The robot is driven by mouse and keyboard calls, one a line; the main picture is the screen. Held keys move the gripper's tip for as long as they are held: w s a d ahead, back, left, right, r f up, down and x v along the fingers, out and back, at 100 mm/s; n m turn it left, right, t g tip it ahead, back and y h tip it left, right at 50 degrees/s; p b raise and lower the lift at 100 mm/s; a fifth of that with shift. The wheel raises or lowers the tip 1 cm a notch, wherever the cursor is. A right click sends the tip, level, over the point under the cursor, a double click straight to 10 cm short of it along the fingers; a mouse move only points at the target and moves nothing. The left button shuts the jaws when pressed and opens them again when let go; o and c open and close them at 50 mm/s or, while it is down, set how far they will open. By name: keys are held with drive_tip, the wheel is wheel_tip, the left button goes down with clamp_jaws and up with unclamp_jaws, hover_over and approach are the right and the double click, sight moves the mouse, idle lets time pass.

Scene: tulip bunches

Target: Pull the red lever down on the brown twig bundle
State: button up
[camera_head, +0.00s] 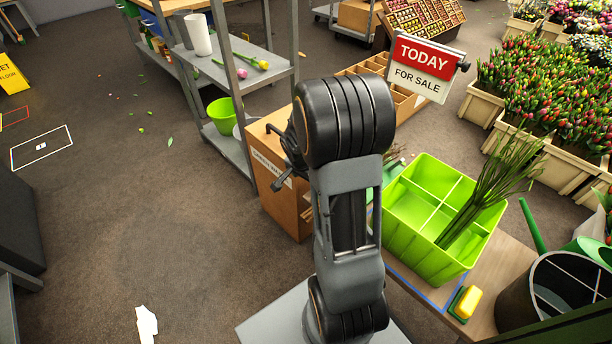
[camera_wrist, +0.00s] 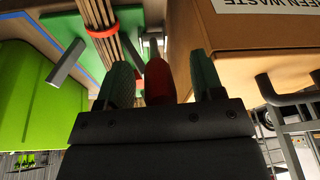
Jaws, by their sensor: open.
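In the wrist view my gripper (camera_wrist: 160,64) is open. One dark green finger is on each side of the red lever (camera_wrist: 157,82), which stands between them with its lower part hidden by the gripper body. I cannot tell whether either finger touches it. The brown twig bundle (camera_wrist: 128,44) shows at the upper left, with a red band (camera_wrist: 103,32) around it, beside green tool parts (camera_wrist: 66,27). In the head view my arm hides the gripper and the lever; only a few twig ends (camera_head: 398,158) show beside the arm.
The bright green divided bin (camera_head: 455,262) holds green stems and stands close by; it fills the left of the wrist view (camera_wrist: 35,105). The brown green-waste box (camera_head: 285,203) is on the other side. A sponge (camera_head: 467,303) lies near the bin.

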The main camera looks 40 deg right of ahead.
drive_tip(key=p+v, duration=0.4)
drive_tip(key=v, duration=0.9)
drive_tip(key=shift+r, duration=0.35)
drive_tip(key=shift+s+a, duration=0.1)
